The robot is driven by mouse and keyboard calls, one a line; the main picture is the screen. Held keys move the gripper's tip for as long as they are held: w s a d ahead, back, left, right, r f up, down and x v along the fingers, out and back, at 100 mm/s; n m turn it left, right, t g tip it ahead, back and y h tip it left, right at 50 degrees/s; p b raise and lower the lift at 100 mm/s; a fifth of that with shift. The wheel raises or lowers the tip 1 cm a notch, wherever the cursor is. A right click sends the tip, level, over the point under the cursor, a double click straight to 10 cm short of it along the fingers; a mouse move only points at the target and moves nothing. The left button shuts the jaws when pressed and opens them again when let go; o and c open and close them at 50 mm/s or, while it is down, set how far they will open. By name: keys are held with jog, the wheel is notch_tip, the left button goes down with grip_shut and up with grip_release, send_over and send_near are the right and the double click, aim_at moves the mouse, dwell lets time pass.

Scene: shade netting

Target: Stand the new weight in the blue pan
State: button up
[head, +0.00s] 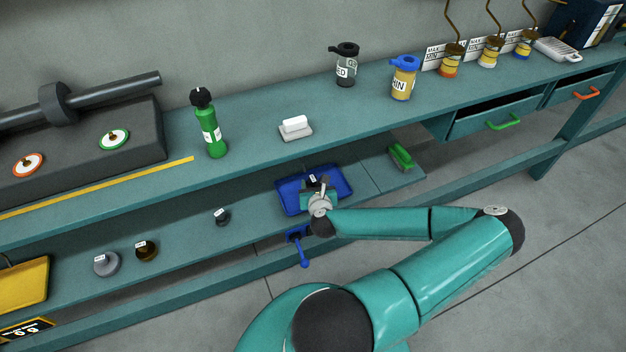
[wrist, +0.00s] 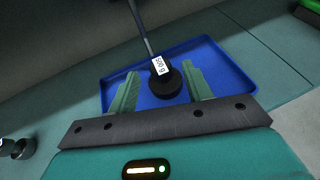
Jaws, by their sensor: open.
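The blue pan (head: 340,181) sits on the lower shelf, and it fills the middle of the wrist view (wrist: 225,62). A dark round weight (wrist: 166,82) with a white label stands in the pan. Its label also shows at my gripper in the head view (head: 312,179). My gripper (wrist: 161,70) is open over the pan, one finger on each side of the weight. I see a gap at the right finger; the left finger is also apart from it. A thin grey rod rises behind the weight; I cannot tell what it joins.
On the lower shelf to the left stand a small dark weight (head: 222,217), a brown one (head: 146,251) and a grey one (head: 106,264), then a yellow pan (head: 24,283). A green brush (head: 400,157) lies right of the blue pan. The upper shelf overhangs behind.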

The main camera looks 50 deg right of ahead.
jog(key=v, duration=0.8)
jog(key=shift+w, duration=0.1)
